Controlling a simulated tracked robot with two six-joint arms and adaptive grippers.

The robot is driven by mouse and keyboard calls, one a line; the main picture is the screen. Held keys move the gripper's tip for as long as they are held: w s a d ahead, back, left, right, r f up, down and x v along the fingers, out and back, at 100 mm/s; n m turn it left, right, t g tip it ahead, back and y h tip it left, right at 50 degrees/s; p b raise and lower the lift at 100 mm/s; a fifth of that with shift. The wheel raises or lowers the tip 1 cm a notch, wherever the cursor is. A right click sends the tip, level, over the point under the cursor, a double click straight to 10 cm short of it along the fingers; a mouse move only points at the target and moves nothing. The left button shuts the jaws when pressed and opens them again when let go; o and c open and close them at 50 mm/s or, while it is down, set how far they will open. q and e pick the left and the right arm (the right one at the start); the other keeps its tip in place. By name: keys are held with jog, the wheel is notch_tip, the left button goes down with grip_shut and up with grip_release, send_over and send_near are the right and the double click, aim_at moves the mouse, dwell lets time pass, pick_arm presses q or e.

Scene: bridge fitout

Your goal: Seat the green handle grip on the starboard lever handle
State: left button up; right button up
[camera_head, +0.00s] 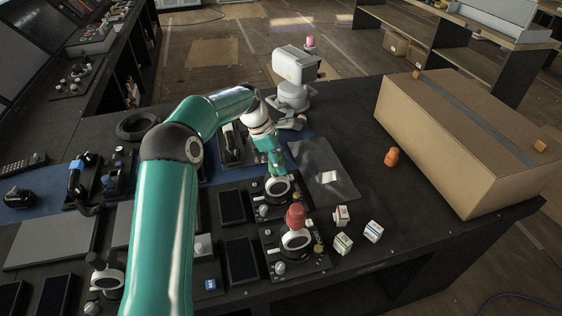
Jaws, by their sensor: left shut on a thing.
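My left gripper (275,160) hangs over the middle of the dark bench, at the end of my teal arm. It is shut on a green piece, which I take to be the green handle grip (277,168); fingers and piece are hard to tell apart. Just below it is a lever unit with a white ring (277,187), close under the gripper; I cannot tell whether they touch. Nearer the front, another lever unit (296,240) has a white ring and a red grip (295,215) on top. I cannot tell which lever is starboard. My right gripper is not in view.
A large cardboard box (440,140) stands at the right, with an orange piece (391,157) beside it. Small white blocks (372,231) lie right of the levers. A grey plate (322,172) and a white device (294,78) are behind. My arm hides part of the bench.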

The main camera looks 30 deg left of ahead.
pick_arm(q)
jog(key=shift+f, duration=0.15)
jog(key=o, duration=1.2)
jog(key=shift+r, duration=0.2)
jog(key=v, duration=1.1)
jog(key=shift+a+r, duration=0.25)
jog(key=shift+r, duration=0.05)
